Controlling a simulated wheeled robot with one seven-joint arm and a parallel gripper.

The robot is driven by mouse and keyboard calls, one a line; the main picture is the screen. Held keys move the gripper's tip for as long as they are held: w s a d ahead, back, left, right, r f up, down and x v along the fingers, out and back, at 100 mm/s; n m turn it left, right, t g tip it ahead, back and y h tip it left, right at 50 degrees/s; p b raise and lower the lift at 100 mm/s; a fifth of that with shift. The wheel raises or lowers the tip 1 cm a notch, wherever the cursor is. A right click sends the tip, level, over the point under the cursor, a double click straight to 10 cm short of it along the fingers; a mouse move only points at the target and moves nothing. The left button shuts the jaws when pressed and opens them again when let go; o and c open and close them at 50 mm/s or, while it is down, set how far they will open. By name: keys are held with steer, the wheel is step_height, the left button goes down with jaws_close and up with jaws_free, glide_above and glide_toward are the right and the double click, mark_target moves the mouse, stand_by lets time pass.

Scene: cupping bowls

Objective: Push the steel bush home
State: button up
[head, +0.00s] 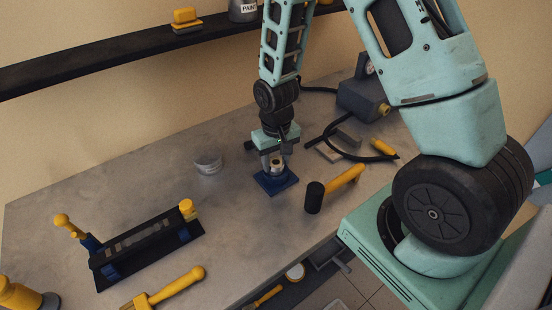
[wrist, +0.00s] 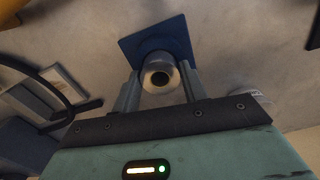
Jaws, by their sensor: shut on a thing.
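In the head view my gripper (head: 277,163) points down over a square blue base (head: 283,187) on the bench. The blue base also shows behind the bush in the wrist view (wrist: 146,43). The bush looks roughly upright over the base. The fingers and bush hide its lower end, so I cannot tell how deep it sits.
A yellow-handled mallet (head: 335,187) lies close to the right of the base. A grey tin (head: 208,162) stands to its left. A black rack (head: 146,246) and a yellow-handled brush (head: 165,289) are at front left. A dark shelf (head: 110,55) runs along the wall.

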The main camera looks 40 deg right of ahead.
mark_target(276, 162)
steer(key=shift+f+b, duration=0.35)
steer(key=shift+f, duration=0.25)
steer(key=o, duration=1.1)
steer(key=shift+c, duration=0.2)
steer(key=shift+r, duration=0.1)
step_height(276, 162, up, 17)
steer(key=b, duration=0.1)
steer(key=shift+r+b, duration=0.15)
steer(key=shift+b, duration=0.25)
steer(key=s+a+n, duration=0.9)
steer(key=s+a, duration=0.9)
steer(key=s, duration=0.2)
steer(key=shift+r+y, duration=0.3)
steer(key=shift+r, duration=0.1)
